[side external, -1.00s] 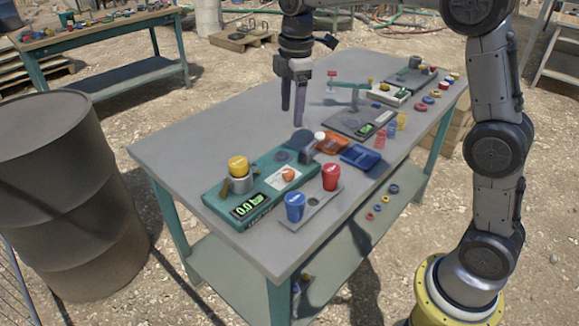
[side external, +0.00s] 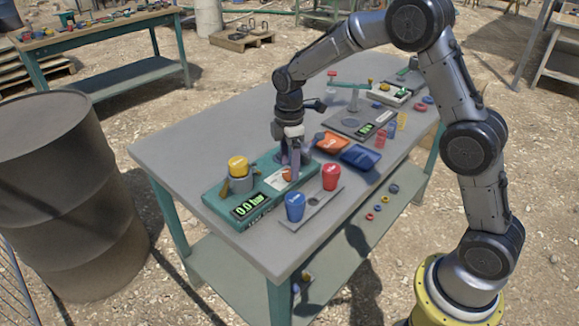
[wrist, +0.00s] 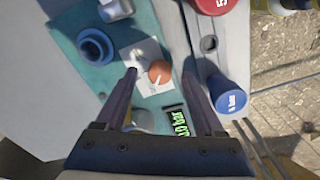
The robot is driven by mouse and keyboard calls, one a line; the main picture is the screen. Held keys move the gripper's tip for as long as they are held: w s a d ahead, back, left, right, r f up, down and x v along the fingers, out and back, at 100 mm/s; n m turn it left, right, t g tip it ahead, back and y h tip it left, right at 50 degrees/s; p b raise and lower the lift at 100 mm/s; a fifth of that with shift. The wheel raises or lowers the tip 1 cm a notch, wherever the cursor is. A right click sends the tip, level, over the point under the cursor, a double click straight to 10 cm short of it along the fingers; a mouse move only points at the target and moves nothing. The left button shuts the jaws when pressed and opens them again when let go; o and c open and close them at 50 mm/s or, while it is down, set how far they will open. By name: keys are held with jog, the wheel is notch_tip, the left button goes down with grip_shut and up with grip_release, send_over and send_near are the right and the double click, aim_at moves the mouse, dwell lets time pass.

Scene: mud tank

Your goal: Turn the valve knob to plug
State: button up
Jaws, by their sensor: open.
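The valve knob (wrist: 160,72) is a round orange-red knob with a white mark, on a white label plate (wrist: 147,53) set in the teal panel (wrist: 68,40). The plate's lettering is too small to read. My gripper (side external: 289,174) is low over the panel, pointing down. In the wrist view my gripper (wrist: 160,75) is open, and the knob appears between its two fingertips, with no clear contact. In the side view the fingers partly hide the knob. The green display (side external: 250,205) on the panel reads 0.0 bar.
A blue weight (side external: 295,206) and a red weight (side external: 331,177) stand on a grey strip (side external: 312,212) beside the panel. A yellow-topped cylinder (side external: 238,167) stands on the panel's left. Orange (side external: 332,142) and blue (side external: 360,157) trays lie behind. The table's left side is clear.

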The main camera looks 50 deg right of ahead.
jog(key=shift+f, duration=0.8)
jog(key=shift+c, duration=0.2)
grip_shut()
